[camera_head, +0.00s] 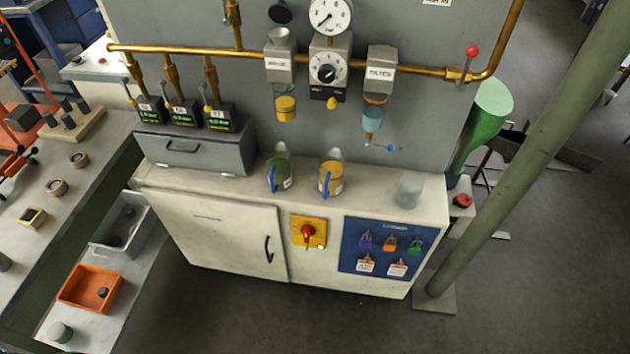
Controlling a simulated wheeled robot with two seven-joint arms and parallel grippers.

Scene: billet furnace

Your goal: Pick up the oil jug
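Two clear jugs with blue handles stand upright on the top of the white cabinet (215,222), near its middle. The left jug (281,172) holds something dark green. The right jug (334,180) holds something yellow. Each has a small label, too small to read, so I cannot tell from it which is the oil jug. Neither of my grippers is in view, and nothing is touching either jug.
A clear beaker (410,191) stands to the right on the cabinet. A grey box (197,150) stands at the left. Brass piping (245,54), gauges and a dispenser (380,75) hang above the jugs. A green pole (520,160) slants at the right. Floor in front is clear.

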